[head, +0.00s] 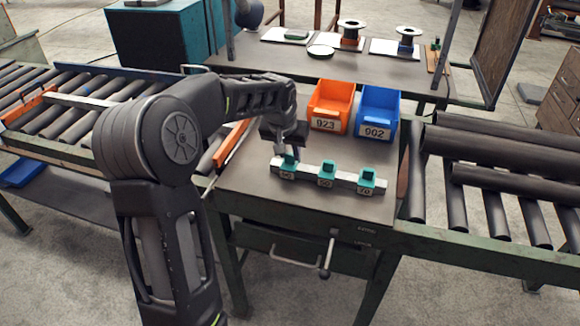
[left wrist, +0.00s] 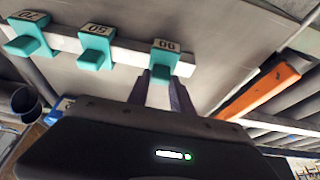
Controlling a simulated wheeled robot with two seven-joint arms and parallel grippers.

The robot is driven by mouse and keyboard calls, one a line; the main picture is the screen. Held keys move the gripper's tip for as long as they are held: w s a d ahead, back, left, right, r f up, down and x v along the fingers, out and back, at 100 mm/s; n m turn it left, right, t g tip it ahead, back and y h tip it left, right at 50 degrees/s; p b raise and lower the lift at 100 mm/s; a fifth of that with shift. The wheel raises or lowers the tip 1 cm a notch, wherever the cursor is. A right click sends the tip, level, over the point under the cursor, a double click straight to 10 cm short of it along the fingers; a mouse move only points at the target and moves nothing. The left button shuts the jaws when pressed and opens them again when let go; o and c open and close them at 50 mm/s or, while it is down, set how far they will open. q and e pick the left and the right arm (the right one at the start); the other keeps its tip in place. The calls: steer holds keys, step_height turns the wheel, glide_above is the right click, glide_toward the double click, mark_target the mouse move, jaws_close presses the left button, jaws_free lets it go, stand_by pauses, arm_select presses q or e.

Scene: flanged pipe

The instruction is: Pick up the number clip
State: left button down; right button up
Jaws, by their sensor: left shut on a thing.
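Several teal number clips with pale number plates sit along a light bar on the workbench: the left clip (head: 289,161), the middle clip (head: 327,173) and the right clip (head: 367,181) in the head view. My left gripper (head: 291,147) reaches down over the left clip. In the left wrist view, the fingers of my left gripper (left wrist: 161,84) are shut on this clip's teal tab (left wrist: 163,60), with its plate above them. The clip is still at the end of the bar (left wrist: 130,50). The fingertips partly hide the tab. My right gripper is not in view.
An orange bin (head: 331,107) labelled 023 and a blue bin (head: 378,113) labelled 002 stand behind the bar. Roller conveyors flank the bench, with dark pipes (head: 500,145) on the right. A rear shelf (head: 330,68) holds spools. The bench top left of the bar is clear.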

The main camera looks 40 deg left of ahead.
mark_target(290, 155)
arm_select(q)
step_height(290, 155, up, 10)
steer(key=b, duration=0.1)
stand_by(0.5)
stand_by(0.5)
